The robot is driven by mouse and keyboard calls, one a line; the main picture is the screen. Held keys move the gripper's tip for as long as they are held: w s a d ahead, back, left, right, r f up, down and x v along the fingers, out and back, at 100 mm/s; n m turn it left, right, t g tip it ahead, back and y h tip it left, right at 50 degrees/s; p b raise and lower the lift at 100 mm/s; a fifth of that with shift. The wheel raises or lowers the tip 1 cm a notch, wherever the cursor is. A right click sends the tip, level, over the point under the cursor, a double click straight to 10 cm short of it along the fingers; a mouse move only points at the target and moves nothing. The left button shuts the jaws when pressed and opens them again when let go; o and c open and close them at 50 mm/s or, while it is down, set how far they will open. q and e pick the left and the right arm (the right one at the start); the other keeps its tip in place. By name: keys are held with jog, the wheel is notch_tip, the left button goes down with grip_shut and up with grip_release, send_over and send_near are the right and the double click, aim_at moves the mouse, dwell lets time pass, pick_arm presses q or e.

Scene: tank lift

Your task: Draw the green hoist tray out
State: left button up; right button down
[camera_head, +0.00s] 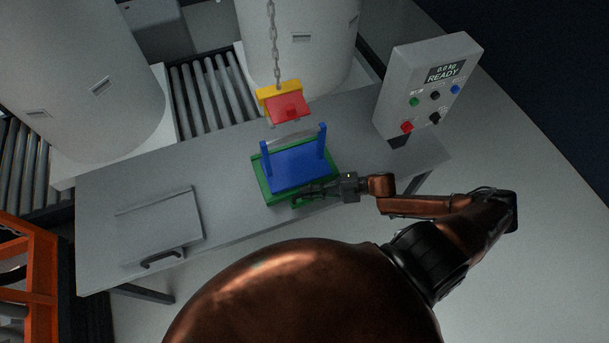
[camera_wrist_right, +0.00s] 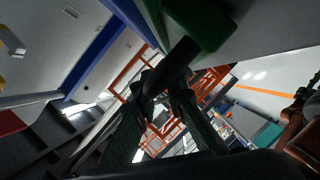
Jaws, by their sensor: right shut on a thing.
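The green hoist tray (camera_head: 258,184) lies on the grey table, with a blue block (camera_head: 297,167) that has two upright posts on it. My right gripper (camera_head: 302,199) reaches in from the right to the tray's near edge and is shut on its handle. In the right wrist view, the fingers (camera_wrist_right: 165,88) close around a dark bar (camera_wrist_right: 180,55) that joins a green part of the tray (camera_wrist_right: 208,22). A red hook block with a yellow top (camera_head: 287,105) hangs on a chain just beyond the blue block. My left gripper is not in view.
A control box (camera_head: 425,88) reading READY stands at the table's right end. A grey panel with a dark handle (camera_head: 160,225) lies at the left. White tanks (camera_head: 300,50) stand behind on rollers. The table between panel and tray is clear.

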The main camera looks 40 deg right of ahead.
jog(key=s+p, duration=0.1)
jog(key=s, duration=0.1)
jog(key=s+a, duration=0.1)
jog(key=s, duration=0.1)
jog(key=shift+p, duration=0.35)
jog(key=shift+s, duration=0.2)
jog(key=shift+s+a+f, duration=0.1)
jog(key=c, duration=2.1)
grip_release()
jog(key=shift+s, duration=0.1)
jog(key=shift+o, duration=0.7)
jog(key=v, duration=1.2)
jog(key=shift+w, duration=0.25)
